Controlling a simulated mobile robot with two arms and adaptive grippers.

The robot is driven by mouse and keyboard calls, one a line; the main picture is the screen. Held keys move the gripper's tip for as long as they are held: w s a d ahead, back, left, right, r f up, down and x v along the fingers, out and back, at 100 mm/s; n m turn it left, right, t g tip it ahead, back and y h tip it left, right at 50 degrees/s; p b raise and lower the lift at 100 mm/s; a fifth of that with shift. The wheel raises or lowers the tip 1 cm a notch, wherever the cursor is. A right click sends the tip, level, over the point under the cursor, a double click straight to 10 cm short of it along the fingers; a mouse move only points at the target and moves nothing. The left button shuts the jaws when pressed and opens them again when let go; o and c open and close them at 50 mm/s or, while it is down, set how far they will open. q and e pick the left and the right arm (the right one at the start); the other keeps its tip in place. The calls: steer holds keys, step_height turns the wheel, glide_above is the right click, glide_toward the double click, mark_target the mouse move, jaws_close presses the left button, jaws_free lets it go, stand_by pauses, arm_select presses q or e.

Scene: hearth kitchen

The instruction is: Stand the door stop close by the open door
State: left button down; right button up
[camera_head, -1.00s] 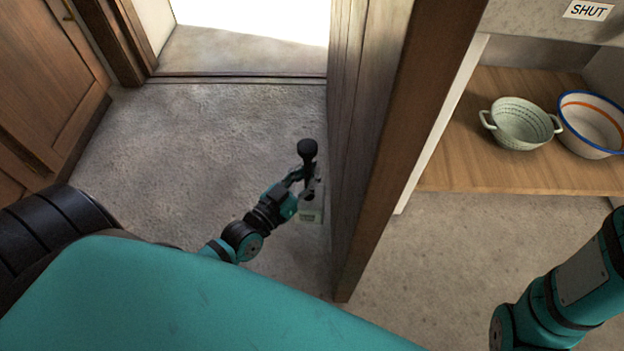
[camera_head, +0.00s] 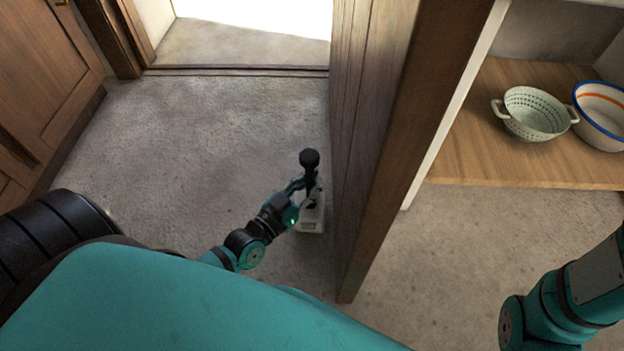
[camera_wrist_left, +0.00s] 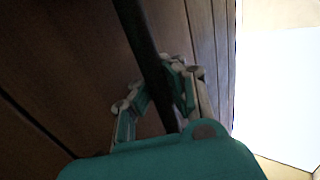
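The door stop is a pale block with a dark upright post and a round black knob (camera_head: 309,158). It stands upright just left of the open brown plank door (camera_head: 365,110) in the head view; a narrow gap seems to separate them. Whether its base (camera_head: 311,222) rests fully on the floor is hard to tell. My left gripper (camera_head: 308,186) reaches in from the left and is shut on the post below the knob. In the left wrist view the dark post (camera_wrist_left: 150,45) runs between the fingers. My right gripper is out of the picture.
A bright doorway with a threshold (camera_head: 240,69) lies at the back. A wooden cabinet (camera_head: 45,75) stands at left. Right of the door, a wooden shelf (camera_head: 470,150) holds a pale green colander (camera_head: 535,118) and a white bowl (camera_head: 603,112). Grey floor (camera_head: 180,140) is clear left of the door.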

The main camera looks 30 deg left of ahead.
arm_select(q)
steer(key=shift+w+r, duration=0.1)
steer(key=c, duration=1.9)
jaws_free()
steer(key=shift+f, duration=0.2)
steer(key=o, duration=0.4)
steer(key=shift+s+r, duration=0.15)
steer(key=shift+s, duration=0.1)
steer(key=s+p, duration=0.1)
steer(key=s, duration=0.2)
steer(key=s+a+p, duration=0.1)
steer(key=s+p, duration=0.1)
steer(key=s, duration=0.2)
steer(key=s+a+p, duration=0.1)
steer(key=s+p, duration=0.1)
steer(key=s, duration=0.2)
steer(key=shift+s+a, duration=0.15)
steer(key=shift+s, duration=0.1)
